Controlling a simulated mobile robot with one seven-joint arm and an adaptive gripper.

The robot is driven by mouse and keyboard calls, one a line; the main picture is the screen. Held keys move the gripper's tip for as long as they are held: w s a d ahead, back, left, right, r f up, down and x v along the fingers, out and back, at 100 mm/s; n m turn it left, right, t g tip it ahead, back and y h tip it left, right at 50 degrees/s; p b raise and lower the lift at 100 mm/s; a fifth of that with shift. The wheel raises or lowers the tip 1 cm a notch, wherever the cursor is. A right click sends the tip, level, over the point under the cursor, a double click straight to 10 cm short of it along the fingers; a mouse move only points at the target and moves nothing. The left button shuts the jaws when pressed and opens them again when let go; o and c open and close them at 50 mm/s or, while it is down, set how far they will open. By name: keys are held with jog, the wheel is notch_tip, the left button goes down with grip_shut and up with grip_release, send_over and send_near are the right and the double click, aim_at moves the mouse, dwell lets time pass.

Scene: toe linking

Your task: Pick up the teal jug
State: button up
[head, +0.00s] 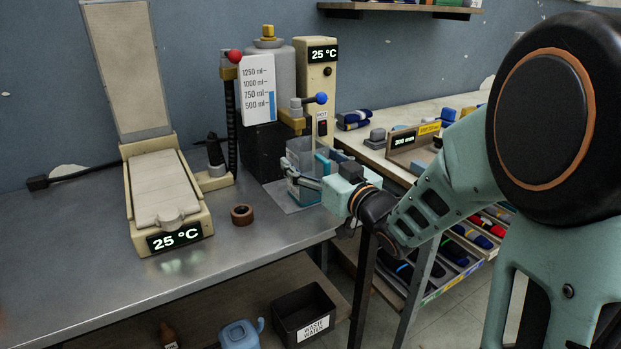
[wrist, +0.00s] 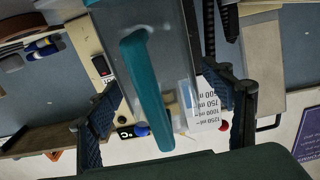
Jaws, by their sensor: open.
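The teal jug (head: 303,192) has a clear body with teal trim and stands at the right end of the metal bench, under the dispenser. Its teal handle (wrist: 148,90) fills the middle of the wrist view, with the clear body beyond it. My gripper (head: 293,174) is open at the jug, and part of the jug is hidden behind it. In the wrist view, one finger of my gripper (wrist: 160,88) is on each side of the handle, with visible gaps. I cannot tell whether the fingers touch the body.
The dispenser (head: 268,75) with its level scale stands close behind the jug. A heating plate (head: 163,190) and a brown tape roll (head: 242,215) are to the left. A side table (head: 440,110) with small items is at right. A blue jug (head: 238,335) and black bin (head: 300,312) are below.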

jog(key=shift+w, duration=0.1)
jog(key=c, duration=1.2)
jog(key=shift+c, duration=0.3)
jog(key=shift+a+r, duration=0.1)
jog(key=shift+r, duration=0.1)
